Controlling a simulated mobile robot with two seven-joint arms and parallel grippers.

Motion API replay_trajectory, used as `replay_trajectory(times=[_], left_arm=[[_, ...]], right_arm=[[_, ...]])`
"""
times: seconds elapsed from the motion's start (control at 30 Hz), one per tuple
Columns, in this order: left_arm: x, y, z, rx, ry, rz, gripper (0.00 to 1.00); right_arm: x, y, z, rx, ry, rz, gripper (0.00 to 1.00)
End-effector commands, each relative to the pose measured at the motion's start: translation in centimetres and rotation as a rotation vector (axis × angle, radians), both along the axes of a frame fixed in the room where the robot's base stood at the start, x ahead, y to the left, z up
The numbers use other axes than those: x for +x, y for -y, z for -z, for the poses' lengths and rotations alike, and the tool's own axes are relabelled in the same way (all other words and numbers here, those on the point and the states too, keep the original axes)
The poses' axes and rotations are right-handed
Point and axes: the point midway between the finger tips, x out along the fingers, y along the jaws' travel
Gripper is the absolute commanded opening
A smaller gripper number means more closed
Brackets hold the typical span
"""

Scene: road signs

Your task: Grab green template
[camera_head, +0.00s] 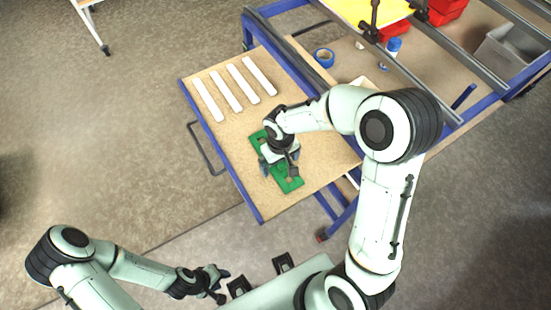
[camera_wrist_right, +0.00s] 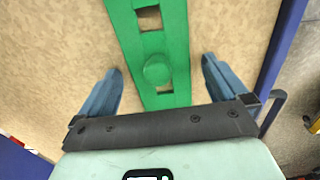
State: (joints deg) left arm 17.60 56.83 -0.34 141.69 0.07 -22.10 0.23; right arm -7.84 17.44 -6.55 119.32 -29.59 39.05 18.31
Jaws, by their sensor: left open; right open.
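The green template (camera_head: 290,184) is a flat green strip with square cutouts and a round knob. It lies on the wooden board of the blue-framed table. In the right wrist view the template (camera_wrist_right: 152,32) runs between my fingers, with its knob (camera_wrist_right: 157,70) midway between them. My right gripper (camera_head: 279,168) is over the template, and its fingers (camera_wrist_right: 160,82) are open on both sides of it, apart from it. Part of the template is hidden under the gripper in the head view. My left gripper (camera_head: 217,284) is open and empty, away from the table at the lower left.
Several white strips (camera_head: 235,88) lie on the board's far left. A blue tape roll (camera_head: 324,57), a yellow sheet (camera_head: 372,10), red bins (camera_head: 445,10) and a grey bin (camera_head: 508,50) are at the back right. The board between strips and template is clear.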

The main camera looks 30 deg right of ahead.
Motion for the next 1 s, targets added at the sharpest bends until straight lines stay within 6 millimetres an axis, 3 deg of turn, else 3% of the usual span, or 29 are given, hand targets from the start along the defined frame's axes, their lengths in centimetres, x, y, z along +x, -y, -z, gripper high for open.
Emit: replay_trajectory(times=[0.07, 0.23, 0.67, 0.87, 1.0], left_arm=[[0.0, 0.0, 0.0, 0.0, 0.0, 0.0, 0.43], [0.0, 0.0, 0.0, 0.0, 0.0, 0.0, 0.43], [0.1, 0.0, -0.1, 0.0, 0.001, 0.0, 0.43], [0.3, 0.0, -0.5, 0.0, 0.003, 0.0, 0.43], [0.7, 0.0, -1.0, 0.0, 0.008, 0.0, 0.43]], right_arm=[[0.0, 0.0, 0.0, 0.0, 0.0, 0.0, 0.97], [0.0, 0.0, -0.1, 0.0, 0.0, 0.0, 0.41], [0.1, 0.0, -0.9, -0.001, 0.002, -0.001, 0.41], [0.1, 0.0, -3.8, 0.0, 0.006, -0.001, 0.41], [0.2, 0.0, -7.6, 0.001, 0.01, 0.0, 0.41]])
